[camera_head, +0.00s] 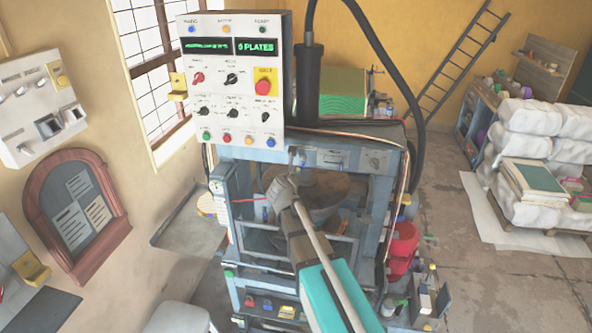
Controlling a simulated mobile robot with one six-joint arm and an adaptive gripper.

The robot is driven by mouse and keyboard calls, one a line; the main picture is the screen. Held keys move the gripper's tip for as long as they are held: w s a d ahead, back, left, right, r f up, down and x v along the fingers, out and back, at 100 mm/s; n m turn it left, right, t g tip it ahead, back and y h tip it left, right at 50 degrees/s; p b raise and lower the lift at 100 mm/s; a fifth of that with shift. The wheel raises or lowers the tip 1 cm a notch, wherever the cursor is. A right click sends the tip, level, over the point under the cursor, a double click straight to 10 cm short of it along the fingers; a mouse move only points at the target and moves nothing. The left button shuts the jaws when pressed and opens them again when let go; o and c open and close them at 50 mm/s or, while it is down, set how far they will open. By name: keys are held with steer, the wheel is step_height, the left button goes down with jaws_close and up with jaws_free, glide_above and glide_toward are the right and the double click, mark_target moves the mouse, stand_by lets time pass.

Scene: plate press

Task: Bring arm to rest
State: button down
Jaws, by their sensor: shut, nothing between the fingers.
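My arm reaches up from the bottom of the head view, with a teal link nearest the camera. My gripper (283,190) is at its far end, small and partly hidden by my own wrist. It is shut and I see nothing held in it. It is in front of the open front of the plate press (340,160), a blue-grey framed machine. A round brownish bowl-like part (325,187) shows inside the frame, behind the gripper. I cannot tell whether the gripper touches the press.
A white control panel (235,85) with knobs, buttons and green displays stands above the press at left. A thick black hose (400,85) arches over it. Red buckets (403,240) stand at its right. White sacks (530,120) are stacked far right.

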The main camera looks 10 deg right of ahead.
stand_by(0.3)
steer(key=s+d+f+m+g+b, duration=0.2)
steer(key=s+f+m+g+b, duration=0.3)
steer(key=f+m, duration=0.4)
steer(key=s+d+f+m+g+b, duration=0.25)
steer(key=s+f+m+b, duration=0.25)
steer(key=s+f+m, duration=0.35)
steer(key=s+a+f+m+g+y+b, duration=0.4)
steer(key=s+f+m+b, duration=0.4)
steer(key=s+f+m, duration=0.6)
steer(key=shift+s+g+y, duration=0.4)
steer(key=shift+g+y, duration=0.5)
steer(key=shift+g, duration=0.05)
